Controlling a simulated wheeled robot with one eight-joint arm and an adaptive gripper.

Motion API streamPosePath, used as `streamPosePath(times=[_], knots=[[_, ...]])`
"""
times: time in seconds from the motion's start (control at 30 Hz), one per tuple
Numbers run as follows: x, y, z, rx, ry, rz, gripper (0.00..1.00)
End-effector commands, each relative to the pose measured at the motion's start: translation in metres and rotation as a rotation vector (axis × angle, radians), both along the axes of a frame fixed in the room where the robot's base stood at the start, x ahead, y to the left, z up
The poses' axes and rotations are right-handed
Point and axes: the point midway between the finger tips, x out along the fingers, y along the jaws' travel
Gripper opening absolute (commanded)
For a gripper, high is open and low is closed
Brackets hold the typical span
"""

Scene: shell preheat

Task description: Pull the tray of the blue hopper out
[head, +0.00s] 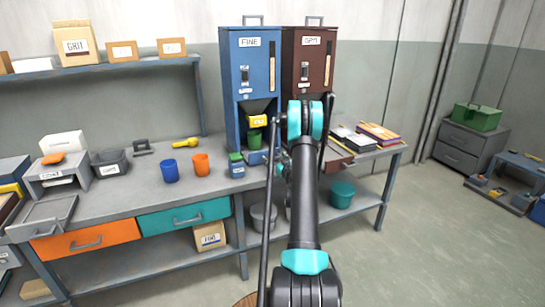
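The blue hopper (250,90), labelled FINE, stands upright on the bench beside a brown hopper (301,62). It has a dark window slot and a yellow spout part (257,121) over an open bay. A green cup (254,138) stands in the bay under the spout. The blue tray (257,157) is low at the base of the bay, and my arm is close on its right. How far out the tray sits is not clear. My arm rises in front of the hoppers and hides most of the brown one's lower part. My gripper's fingers are not visible.
Blue (170,171) and orange (201,164) cups stand farther left on the bench (130,200). Papers (378,133) lie to the right.

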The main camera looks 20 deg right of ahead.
Motion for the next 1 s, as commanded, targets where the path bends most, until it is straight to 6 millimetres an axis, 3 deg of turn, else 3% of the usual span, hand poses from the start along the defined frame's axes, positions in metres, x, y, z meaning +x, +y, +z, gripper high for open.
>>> streamPosePath(times=[0.2, 0.77, 1.0], knots=[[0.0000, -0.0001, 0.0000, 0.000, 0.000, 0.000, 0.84], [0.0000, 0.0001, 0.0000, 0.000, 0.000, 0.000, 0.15], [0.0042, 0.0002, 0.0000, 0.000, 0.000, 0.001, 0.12]])
